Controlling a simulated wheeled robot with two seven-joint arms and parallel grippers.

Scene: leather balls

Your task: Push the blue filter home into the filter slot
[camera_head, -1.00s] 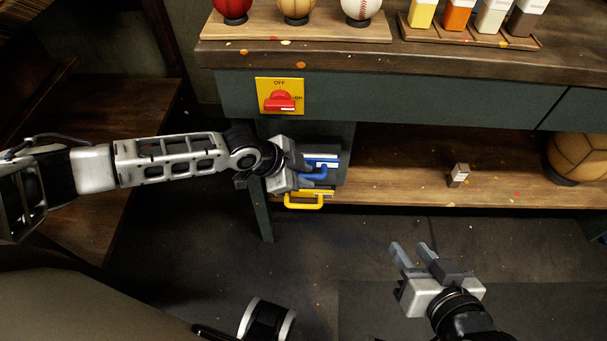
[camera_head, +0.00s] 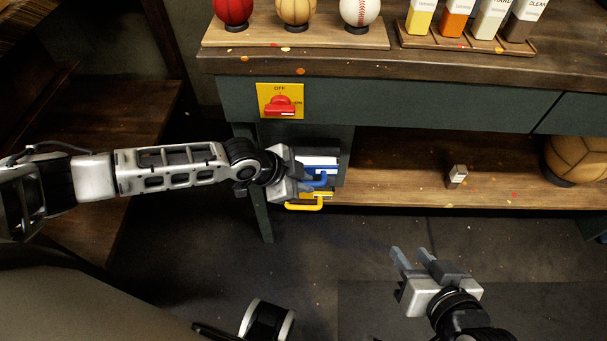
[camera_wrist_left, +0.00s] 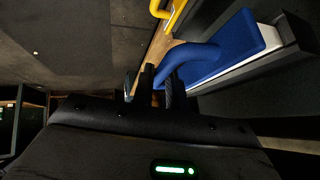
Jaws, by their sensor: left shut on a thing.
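The blue filter (camera_head: 332,171) sits in the filter slot of a dark box (camera_head: 343,148) under the bench. Its white side shows between the blue front and the box in the left wrist view, so it stands partly out. My left gripper (camera_wrist_left: 150,82) is shut on the filter's blue handle (camera_wrist_left: 188,56). In the head view the left gripper (camera_head: 308,184) covers part of the handle. My right gripper (camera_head: 411,256) is open and empty, low in front of the shelf.
A yellow handle (camera_head: 304,206) juts out just below the blue one. A red switch (camera_head: 281,105) on a yellow plate is above the box. A small block (camera_head: 457,176) and a large leather ball (camera_head: 578,160) are on the lower shelf (camera_head: 400,170).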

